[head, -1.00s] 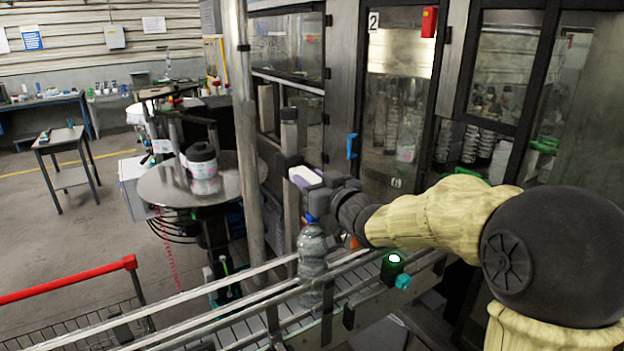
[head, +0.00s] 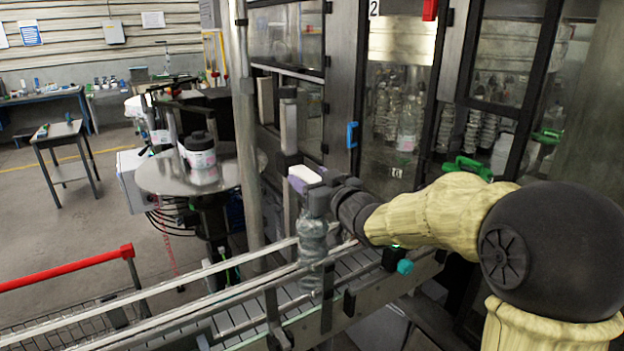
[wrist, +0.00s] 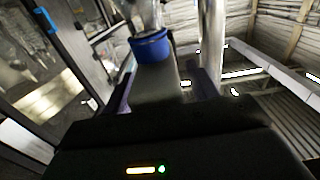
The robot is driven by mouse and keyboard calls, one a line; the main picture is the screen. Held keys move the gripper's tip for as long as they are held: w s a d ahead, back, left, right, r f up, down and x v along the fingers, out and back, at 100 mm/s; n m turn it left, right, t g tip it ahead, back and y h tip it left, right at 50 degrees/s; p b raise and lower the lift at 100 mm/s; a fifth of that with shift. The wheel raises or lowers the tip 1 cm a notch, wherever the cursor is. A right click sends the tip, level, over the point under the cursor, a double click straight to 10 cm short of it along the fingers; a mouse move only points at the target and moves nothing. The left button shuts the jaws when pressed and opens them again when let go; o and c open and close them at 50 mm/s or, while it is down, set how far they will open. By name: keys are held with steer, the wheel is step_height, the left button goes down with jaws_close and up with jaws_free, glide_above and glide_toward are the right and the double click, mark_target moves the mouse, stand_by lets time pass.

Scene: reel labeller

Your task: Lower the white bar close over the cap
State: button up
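The white bar (head: 304,174) is in my gripper (head: 308,180), between its purple fingers, above a clear bottle (head: 312,242) on the conveyor. In the wrist view the bar (wrist: 156,85) looks pale grey, and my fingers (wrist: 163,92) lie along both its sides. The blue cap (wrist: 151,47) shows just past the bar's far end, with the bottle (wrist: 143,14) beyond it. In the head view my gripper hides the cap. I cannot tell whether bar and cap touch.
The conveyor has metal guide rails (head: 225,300) on both sides of the bottle. A steel post (head: 247,140) and a round table (head: 155,178) stand to the left. Glazed machine doors (head: 398,120) close off the back right.

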steer(key=b+v, duration=0.3)
steer(key=v, duration=1.4)
steer(key=shift+d, duration=0.2)
steer(key=shift+s, duration=0.15)
steer(key=d+f+m+g+h, duration=0.25)
steer(key=d+f+h, duration=0.2)
steer(key=f, duration=0.35)
steer(key=d+f+m+g+h, duration=0.1)
steer(key=d+f+m+h, duration=0.3)
steer(key=f, duration=0.4)
steer(key=s+f+g+h, duration=0.1)
steer(key=s+f+g, duration=0.8)
steer(key=s+f, duration=0.3)
steer(key=shift+s+a+f, duration=0.2)
steer(key=shift+s+f, duration=0.2)
steer(key=shift+s, duration=0.15)
